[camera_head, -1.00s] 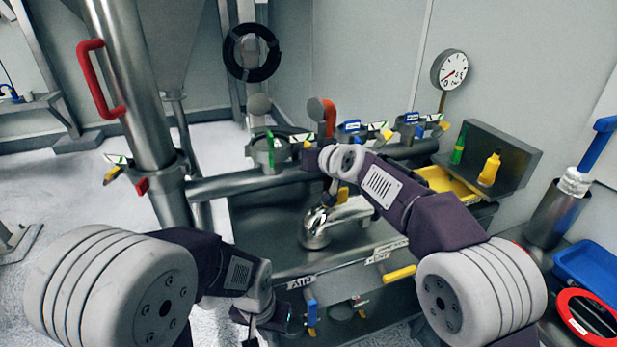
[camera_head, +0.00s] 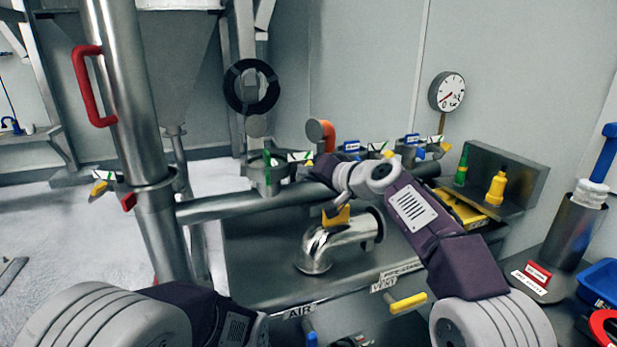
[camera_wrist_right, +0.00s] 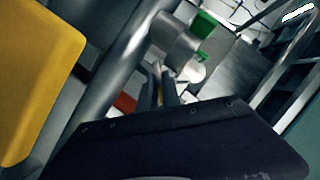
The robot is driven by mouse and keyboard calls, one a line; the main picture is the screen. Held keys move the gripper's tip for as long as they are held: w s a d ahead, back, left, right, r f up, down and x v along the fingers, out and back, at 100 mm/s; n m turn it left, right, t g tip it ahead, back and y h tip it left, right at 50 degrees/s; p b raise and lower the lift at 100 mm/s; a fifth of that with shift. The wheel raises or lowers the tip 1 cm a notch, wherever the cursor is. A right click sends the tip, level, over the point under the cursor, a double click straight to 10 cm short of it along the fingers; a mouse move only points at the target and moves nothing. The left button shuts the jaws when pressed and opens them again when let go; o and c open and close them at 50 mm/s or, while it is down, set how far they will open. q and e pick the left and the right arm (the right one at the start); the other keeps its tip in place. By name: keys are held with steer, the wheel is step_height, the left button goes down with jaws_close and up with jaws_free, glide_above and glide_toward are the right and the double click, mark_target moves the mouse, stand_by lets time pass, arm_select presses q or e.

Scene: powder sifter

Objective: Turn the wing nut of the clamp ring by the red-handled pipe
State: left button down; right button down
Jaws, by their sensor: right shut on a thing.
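The upright steel pipe (camera_head: 122,90) with a red handle (camera_head: 90,88) stands at the left in the head view. A clamp ring (camera_head: 152,186) sits around it, with a small red part (camera_head: 129,201) and a tagged yellow part (camera_head: 99,188) beside it. My right gripper (camera_head: 316,168) is well to the right of that ring, near the fittings along the horizontal pipe. In the right wrist view its narrow fingers (camera_wrist_right: 166,88) are closed together on a small part that I cannot make out. A pale round piece (camera_wrist_right: 196,72) is close by. My left gripper is out of view.
A green-handled clamp fitting (camera_head: 266,172) is left of my right gripper. A steel elbow (camera_head: 335,243) stands below my right wrist. A yellow bottle (camera_head: 496,186) and a gauge (camera_head: 447,92) are at the right. Bare floor (camera_head: 60,240) shows at the left.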

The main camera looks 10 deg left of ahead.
steer(key=shift+r, duration=0.1)
stand_by(0.3)
steer(key=c, duration=1.5)
jaws_free()
steer(key=shift+c, duration=0.2)
steer(key=shift+d, duration=0.1)
steer(key=b+v, duration=0.2)
steer(key=v, duration=0.7)
